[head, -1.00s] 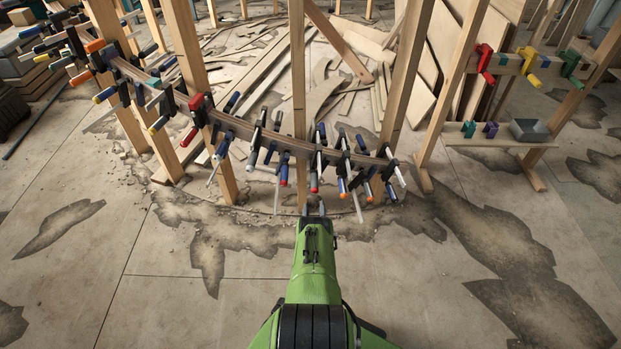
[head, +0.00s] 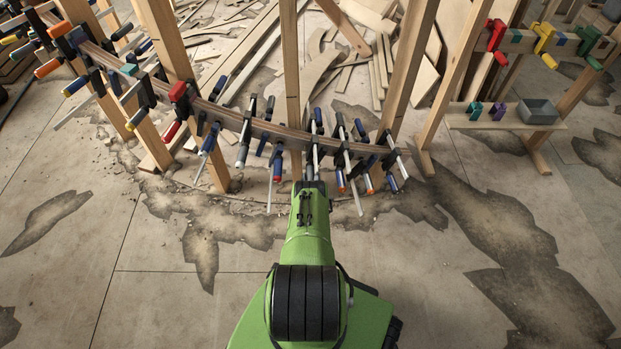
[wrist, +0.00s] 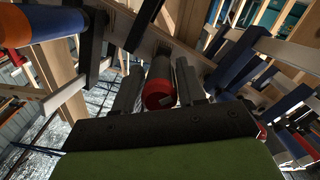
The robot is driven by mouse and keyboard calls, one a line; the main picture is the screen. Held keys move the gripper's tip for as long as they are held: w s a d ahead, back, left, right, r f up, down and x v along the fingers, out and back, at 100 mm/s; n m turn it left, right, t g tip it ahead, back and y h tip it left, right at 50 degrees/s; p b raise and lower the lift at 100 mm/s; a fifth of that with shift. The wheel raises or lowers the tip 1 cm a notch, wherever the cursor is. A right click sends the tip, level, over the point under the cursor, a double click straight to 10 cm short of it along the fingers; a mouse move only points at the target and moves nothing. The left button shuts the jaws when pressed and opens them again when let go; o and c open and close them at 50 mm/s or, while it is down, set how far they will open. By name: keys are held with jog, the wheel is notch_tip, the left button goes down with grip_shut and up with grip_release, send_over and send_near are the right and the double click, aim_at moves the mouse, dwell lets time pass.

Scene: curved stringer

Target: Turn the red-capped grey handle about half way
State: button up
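The red-capped grey handle shows in the wrist view, its round red end (wrist: 158,95) facing the camera and its grey body running away behind it. My gripper (wrist: 158,86) has one dark finger to the left of the handle and one to the right. The fingers look apart, with narrow gaps beside the handle, so I see no firm grip. In the head view my gripper (head: 311,178) reaches the row of clamps on the curved stringer (head: 262,128). There the handle's end is mostly hidden by my gripper.
Other clamps crowd both sides, among them an orange-and-blue handle (wrist: 40,24) close at upper left in the wrist view. Wooden posts (head: 290,70) stand behind the stringer. A rack with a grey bin (head: 538,112) stands at right. The floor in front is open.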

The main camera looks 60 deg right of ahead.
jog(key=c, duration=0.7)
jog(key=shift+o, duration=0.2)
jog(key=shift+m, duration=0.3)
jog(key=m, duration=0.2)
jog(key=shift+m+t+y, duration=0.3)
jog(key=shift+m+t, duration=0.6)
jog(key=shift+m, duration=0.8)
jog(key=o, duration=1)
jog(key=shift+o, duration=0.2)
